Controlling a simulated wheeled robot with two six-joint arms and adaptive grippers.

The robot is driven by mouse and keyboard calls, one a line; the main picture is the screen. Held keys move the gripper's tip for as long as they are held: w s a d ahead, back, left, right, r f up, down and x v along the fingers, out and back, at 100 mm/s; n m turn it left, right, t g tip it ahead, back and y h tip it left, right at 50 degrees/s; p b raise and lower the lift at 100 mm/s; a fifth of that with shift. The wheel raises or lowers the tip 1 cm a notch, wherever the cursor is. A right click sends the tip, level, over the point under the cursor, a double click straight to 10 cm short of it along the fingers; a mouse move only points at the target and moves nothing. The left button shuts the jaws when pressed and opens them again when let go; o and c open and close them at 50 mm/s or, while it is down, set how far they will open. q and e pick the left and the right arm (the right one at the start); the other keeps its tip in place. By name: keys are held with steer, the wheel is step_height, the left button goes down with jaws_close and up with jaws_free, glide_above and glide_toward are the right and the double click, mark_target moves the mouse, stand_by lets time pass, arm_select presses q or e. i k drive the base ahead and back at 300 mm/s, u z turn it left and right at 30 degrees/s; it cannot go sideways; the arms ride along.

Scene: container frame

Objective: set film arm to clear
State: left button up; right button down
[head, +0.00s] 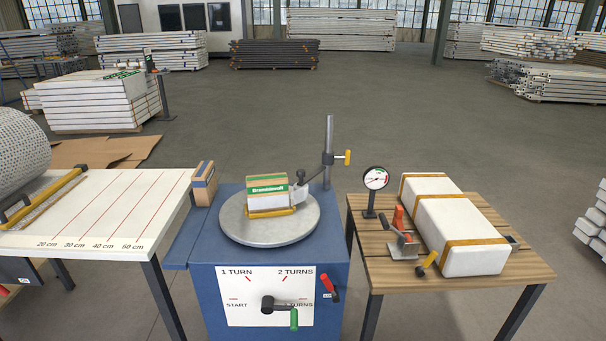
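The film arm (314,172) is a dark jointed arm on a grey upright post (329,135) at the back right of the blue machine. It reaches left and down from the post, and its grey end (299,194) is close against the right side of the carton; I cannot tell whether they touch. A yellow handle (347,158) sticks out right of the post. The white carton (267,190) with green print sits on a yellow-edged base on the round grey turntable (240,229). Neither of my grippers is in view.
The machine front (210,300) has a turn dial with a green-handled crank (293,320) and a red lever (327,284). A wooden table (380,262) at right holds a white strapped block (460,230) and a gauge (375,179). A marked white table (120,215) stands at left.

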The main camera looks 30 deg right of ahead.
mark_target(300, 188)
steer(key=k, duration=1.15)
steer(key=z, duration=0.4)
steer(key=i, duration=0.5)
steer(key=z, duration=0.55)
steer(key=i, duration=1.05)
steer(key=u, duration=0.75)
steer(key=i, duration=0.45)
steer(key=u, duration=0.4)
